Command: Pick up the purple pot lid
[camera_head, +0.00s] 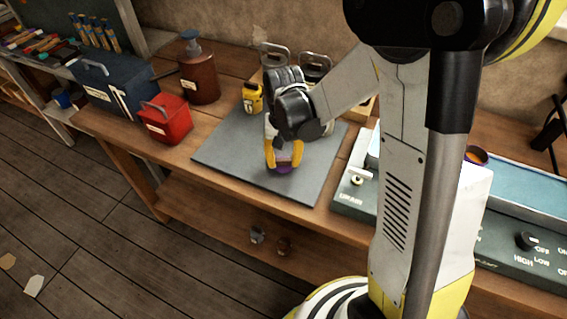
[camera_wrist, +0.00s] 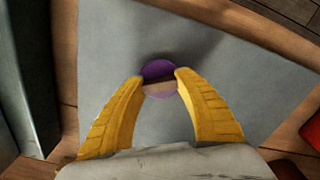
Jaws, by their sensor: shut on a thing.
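The purple pot lid (camera_wrist: 158,70) is between the yellow fingertips of my gripper (camera_wrist: 158,82) in the wrist view. It looks round, purple at its far and near edges with a tan band across the middle. In the head view the purple lid (camera_head: 284,168) shows at the lower end of my gripper (camera_head: 284,160), over the grey mat (camera_head: 230,153). My gripper is shut on the lid and points down. Whether the lid touches the mat or hangs just above it, I cannot tell.
A red box (camera_head: 166,120), a dark blue toolbox (camera_head: 112,88) and a brown pump bottle (camera_head: 198,72) stand left of the mat. A small yellow item (camera_head: 252,98) is at the mat's back. A green-grey control panel (camera_head: 500,240) is at right. The mat's front is clear.

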